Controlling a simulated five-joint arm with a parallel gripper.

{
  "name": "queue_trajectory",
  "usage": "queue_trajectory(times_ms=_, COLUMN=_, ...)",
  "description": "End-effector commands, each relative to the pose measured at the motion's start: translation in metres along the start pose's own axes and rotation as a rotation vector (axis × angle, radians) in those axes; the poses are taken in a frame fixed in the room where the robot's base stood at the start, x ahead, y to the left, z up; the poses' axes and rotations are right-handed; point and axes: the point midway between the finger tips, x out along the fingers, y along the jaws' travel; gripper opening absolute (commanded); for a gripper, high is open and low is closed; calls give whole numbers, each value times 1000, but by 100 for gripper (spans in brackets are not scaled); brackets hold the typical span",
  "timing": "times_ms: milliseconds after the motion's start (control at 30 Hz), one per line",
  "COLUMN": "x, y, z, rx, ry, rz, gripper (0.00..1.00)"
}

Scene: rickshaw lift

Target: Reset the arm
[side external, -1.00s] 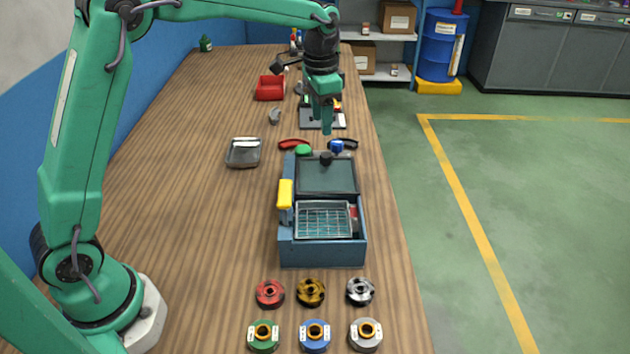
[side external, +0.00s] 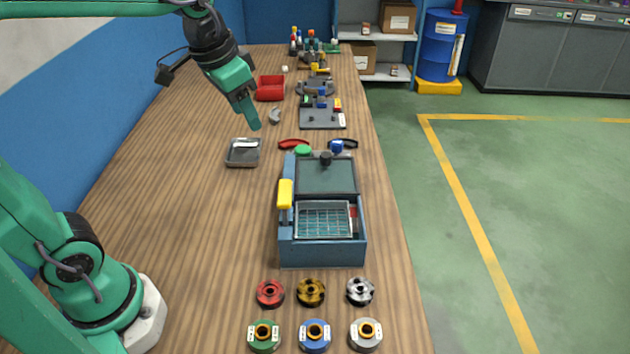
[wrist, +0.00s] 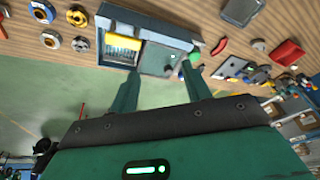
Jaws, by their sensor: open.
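My gripper (side external: 252,122) hangs in the air over the left part of the table, above and behind the small metal tray, with nothing held. In the wrist view its two green fingers (wrist: 160,85) are spread apart with a clear gap between them. The green arm reaches in from the upper left of the side view.
The wooden table (side external: 200,215) holds a blue box (side external: 322,255) with a yellow handle (side external: 285,194), a metal tray (side external: 243,158), a red bin (side external: 270,90) and several coloured discs (side external: 312,292) in front. The table's left middle is clear.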

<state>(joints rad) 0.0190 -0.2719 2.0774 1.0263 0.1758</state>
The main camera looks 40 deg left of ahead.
Motion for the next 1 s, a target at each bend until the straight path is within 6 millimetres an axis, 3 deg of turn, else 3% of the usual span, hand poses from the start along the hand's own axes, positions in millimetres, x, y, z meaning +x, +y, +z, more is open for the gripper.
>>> queue_trajectory(times_ms=200, x=-10, y=5, z=41, rx=-66, ry=64, rz=-12, gripper=48)
queue_trajectory(times_ms=533, x=-7, y=13, z=97, rx=-158, ry=150, rz=-22, gripper=48)
queue_trajectory(times_ms=700, x=-3, y=16, z=111, rx=-185, ry=175, rz=-23, gripper=48)
queue_trajectory(times_ms=1000, x=-2, y=16, z=116, rx=-194, ry=181, rz=-23, gripper=48)
